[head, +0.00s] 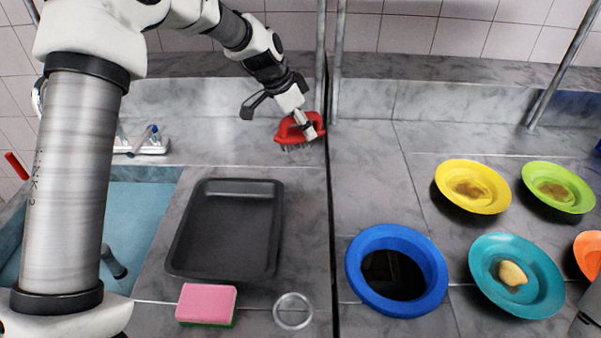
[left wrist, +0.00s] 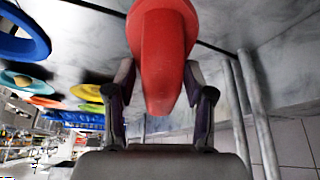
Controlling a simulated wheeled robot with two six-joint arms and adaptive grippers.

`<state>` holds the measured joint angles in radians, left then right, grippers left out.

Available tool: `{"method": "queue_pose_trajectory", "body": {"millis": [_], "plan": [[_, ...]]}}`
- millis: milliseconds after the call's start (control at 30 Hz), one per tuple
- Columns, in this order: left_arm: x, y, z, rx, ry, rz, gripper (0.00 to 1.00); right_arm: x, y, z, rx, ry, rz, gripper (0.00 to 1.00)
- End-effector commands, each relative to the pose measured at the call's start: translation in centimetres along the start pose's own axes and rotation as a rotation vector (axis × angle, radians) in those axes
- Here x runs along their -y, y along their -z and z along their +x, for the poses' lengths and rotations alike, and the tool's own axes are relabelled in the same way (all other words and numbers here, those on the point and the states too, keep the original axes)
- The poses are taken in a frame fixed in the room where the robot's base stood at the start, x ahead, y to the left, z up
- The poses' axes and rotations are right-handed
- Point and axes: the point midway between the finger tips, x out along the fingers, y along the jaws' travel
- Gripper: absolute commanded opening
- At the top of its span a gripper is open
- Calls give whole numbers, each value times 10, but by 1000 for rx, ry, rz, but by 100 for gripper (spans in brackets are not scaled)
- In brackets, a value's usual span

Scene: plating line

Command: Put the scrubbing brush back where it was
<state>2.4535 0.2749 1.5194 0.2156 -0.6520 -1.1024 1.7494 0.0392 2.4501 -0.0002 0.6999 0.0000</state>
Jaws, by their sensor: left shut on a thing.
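The scrubbing brush (head: 288,132) has a red body with dark bristles facing down. It is at the back of the counter, just left of the metal post and the seam. My left gripper (head: 308,128) is shut on the red brush; the left wrist view also shows the red brush (left wrist: 162,45) between the two fingers (left wrist: 160,100). The bristles are at or just above the counter; I cannot tell whether they touch.
A black tray (head: 228,187), a pink and green sponge (head: 207,304) and a metal ring (head: 293,311) lie in front. A sink (head: 147,225) is left. Right are a blue-rimmed opening (head: 434,262) and several coloured plates, including a yellow one (head: 447,188). Metal posts (head: 338,60) stand close to the brush.

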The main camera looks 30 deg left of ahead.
Motion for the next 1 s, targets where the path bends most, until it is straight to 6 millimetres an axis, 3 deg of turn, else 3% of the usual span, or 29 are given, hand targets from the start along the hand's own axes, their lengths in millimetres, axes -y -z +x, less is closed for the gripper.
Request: {"method": "queue_pose_trajectory", "body": {"millis": [200, 467, 867, 900, 933, 1000], "plan": [[-2, -19, 40, 3, -2, -2, 15, 0, 0, -8, -1, 0, 1, 0], [-3, -36, 76, 3, -2, -3, 15, 0, 0, -12, -1, 0, 1, 0], [-3, -39, 84, 1, 1, -1, 15, 0, 0, -5, -1, 0, 1, 0], [-3, -38, 83, 1, 0, -1, 67, 0, 0, -7, -1, 0, 1, 0], [-3, -38, 82, 1, 0, -2, 78, 0, 0, -7, -1, 0, 1, 0], [-3, -38, 82, 1, 0, -2, 78, 0, 0, -7, -1, 0, 1, 0]]}}
